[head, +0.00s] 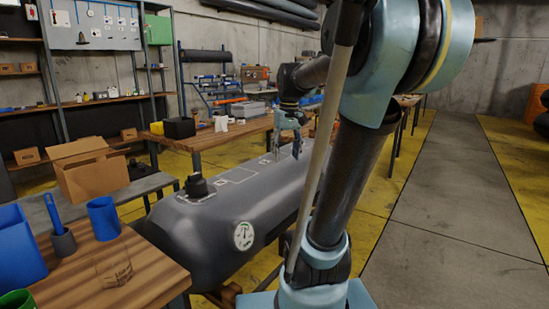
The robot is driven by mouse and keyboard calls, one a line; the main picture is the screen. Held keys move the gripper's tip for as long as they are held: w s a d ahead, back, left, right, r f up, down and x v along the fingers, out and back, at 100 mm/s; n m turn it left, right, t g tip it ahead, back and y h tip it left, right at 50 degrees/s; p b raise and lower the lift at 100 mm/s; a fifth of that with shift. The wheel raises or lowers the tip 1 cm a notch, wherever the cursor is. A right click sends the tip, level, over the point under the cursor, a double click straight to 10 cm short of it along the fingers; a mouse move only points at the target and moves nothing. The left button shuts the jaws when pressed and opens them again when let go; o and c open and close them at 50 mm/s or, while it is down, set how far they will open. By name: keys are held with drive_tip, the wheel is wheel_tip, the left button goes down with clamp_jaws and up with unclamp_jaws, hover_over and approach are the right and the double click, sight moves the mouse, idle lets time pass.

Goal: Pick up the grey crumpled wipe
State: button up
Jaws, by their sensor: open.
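My gripper (287,149) is at the end of my arm, past the middle of the picture. It points down over the far part of a large grey inflatable tube (262,205), with its fingers apart. I cannot make out a grey crumpled wipe for certain. White rectangular outlines (238,175) mark the top of the tube. A small pale object (220,124) stands on the wooden workbench behind; it is too small to identify. My arm hides part of the tube and what lies behind it.
A black valve (196,186) and a round gauge (244,236) are on the tube. A near wooden table (150,262) holds blue containers (103,218). A cardboard box (90,172) stands at left. A black box (179,128) sits on the workbench. The grey floor lane (450,200) at right is clear.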

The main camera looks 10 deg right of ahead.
drive_tip(key=w+d+r+n+g, duration=0.1)
drive_tip(key=w+r, duration=0.4)
drive_tip(key=w, duration=0.6)
drive_tip(key=w+d+r+n, duration=0.1)
drive_tip(key=w+r, duration=0.4)
drive_tip(key=w, duration=0.6)
drive_tip(key=shift+y, duration=0.3)
drive_tip(key=f, duration=0.8)
drive_tip(key=a+f, duration=0.1)
drive_tip(key=f, duration=0.3)
drive_tip(key=shift+w, duration=0.15)
drive_tip(key=f, duration=0.2)
drive_tip(key=a+f, duration=0.1)
drive_tip(key=f, duration=0.1)
drive_tip(key=shift+w, duration=0.25)
drive_tip(key=shift+a+f, duration=0.1)
drive_tip(key=shift+f, duration=0.55)
drive_tip(key=c, duration=0.8)
